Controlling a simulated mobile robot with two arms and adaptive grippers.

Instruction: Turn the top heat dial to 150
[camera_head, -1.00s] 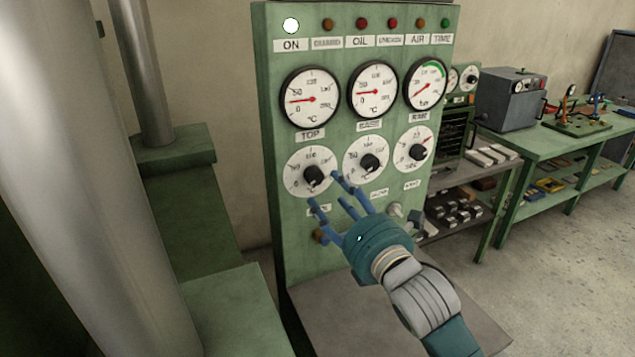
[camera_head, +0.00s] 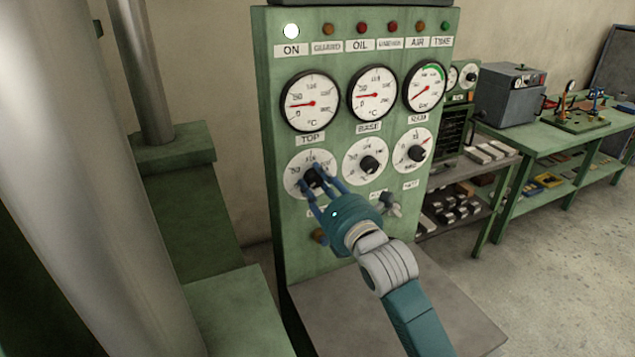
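The top heat dial is a black knob (camera_head: 312,179) on a round white scale (camera_head: 293,184), below the TOP gauge (camera_head: 296,108) on the green panel. My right gripper (camera_head: 315,173) is at this knob, its blue fingers reaching up from the lower right, one on each side of it. The fingers partly hide the knob, its pointer and the scale. I cannot tell whether they touch or grip the knob. The TOP gauge's red needle points left, near 50. My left gripper is not in view.
The base dial (camera_head: 369,165) and a third dial (camera_head: 417,153) sit to the right of the top dial. A grey ledge (camera_head: 400,310) juts out below the panel. A large grey column (camera_head: 80,150) stands at the left. Shelves and a green bench are at the right.

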